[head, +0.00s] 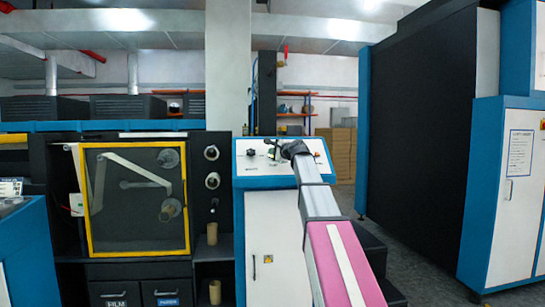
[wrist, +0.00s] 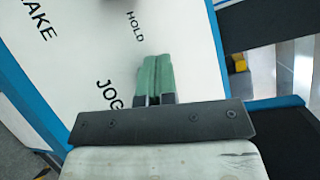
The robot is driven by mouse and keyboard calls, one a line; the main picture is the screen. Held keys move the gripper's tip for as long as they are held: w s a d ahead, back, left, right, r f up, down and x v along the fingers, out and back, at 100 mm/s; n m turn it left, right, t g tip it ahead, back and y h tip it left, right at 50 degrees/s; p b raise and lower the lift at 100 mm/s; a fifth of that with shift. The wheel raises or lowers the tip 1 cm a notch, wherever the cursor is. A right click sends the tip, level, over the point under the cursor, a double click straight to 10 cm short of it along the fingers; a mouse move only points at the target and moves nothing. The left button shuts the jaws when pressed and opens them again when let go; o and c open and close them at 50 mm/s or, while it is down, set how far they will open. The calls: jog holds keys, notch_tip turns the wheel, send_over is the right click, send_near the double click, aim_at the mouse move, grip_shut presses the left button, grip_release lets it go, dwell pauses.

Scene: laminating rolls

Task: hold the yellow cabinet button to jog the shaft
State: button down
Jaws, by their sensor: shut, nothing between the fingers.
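The blue-and-white cabinet (head: 265,215) stands in the middle of the head view, with a sloped white control panel (head: 251,172) on top. My gripper (head: 270,151) reaches over this panel from the right. In the wrist view its green fingertips (wrist: 153,76) are together with nothing between them, over the white panel face (wrist: 75,48) between the printed words HOLD and JOG. I cannot tell whether the fingertips touch the panel. The yellow button does not show in either view; the fingers may cover it.
A dark knob (head: 251,152) sits on the panel left of my gripper. A yellow-framed window (head: 95,205) with rollers behind it is to the left. A tall black-and-blue machine (head: 420,125) stands at right, with grey floor (head: 420,240) before it.

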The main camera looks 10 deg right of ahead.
jog(key=shift+s+r, duration=0.55)
dwell(0.4)
jog(key=shift+s+r, duration=1.75)
jog(key=shift+r, duration=0.05)
